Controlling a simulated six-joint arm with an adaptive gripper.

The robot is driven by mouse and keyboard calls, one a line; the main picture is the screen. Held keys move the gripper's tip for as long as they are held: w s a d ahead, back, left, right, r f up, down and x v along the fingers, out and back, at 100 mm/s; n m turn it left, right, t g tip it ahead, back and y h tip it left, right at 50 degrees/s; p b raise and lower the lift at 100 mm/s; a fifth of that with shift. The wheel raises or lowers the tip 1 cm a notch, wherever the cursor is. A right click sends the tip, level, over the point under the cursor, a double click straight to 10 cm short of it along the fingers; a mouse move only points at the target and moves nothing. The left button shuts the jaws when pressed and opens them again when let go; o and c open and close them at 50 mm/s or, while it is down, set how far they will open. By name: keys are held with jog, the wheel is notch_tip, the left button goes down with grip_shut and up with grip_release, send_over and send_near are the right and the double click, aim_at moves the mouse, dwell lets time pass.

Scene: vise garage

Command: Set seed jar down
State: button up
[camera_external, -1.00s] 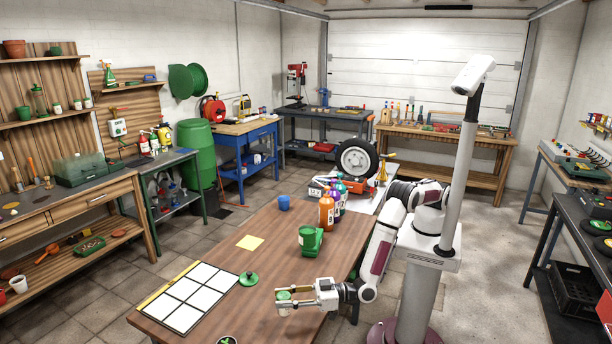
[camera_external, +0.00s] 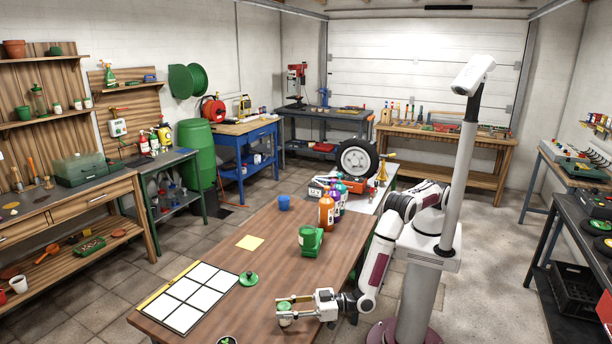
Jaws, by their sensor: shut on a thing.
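The seed jar (camera_external: 284,306) is a small jar with a green top, near the front right edge of the wooden table. My gripper (camera_external: 288,309) reaches in from the right and is shut on the jar. Its fingers hide part of the jar's sides. The jar looks upright and close to the tabletop; I cannot tell whether its base touches the table (camera_external: 222,284).
A white grid board (camera_external: 187,298) lies at the table's left. Bare wood surrounds the jar.

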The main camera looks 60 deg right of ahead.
jog(key=shift+f, duration=0.2)
jog(key=o, duration=1.2)
jog(key=shift+s, duration=0.15)
jog(key=shift+v, duration=0.8)
jog(key=v, duration=0.4)
jog(key=shift+s+a+r, duration=0.2)
jog(key=shift+a+r, duration=0.1)
jog(key=shift+a, duration=0.05)
jog(key=shift+v, duration=1)
jog(key=shift+w, duration=0.1)
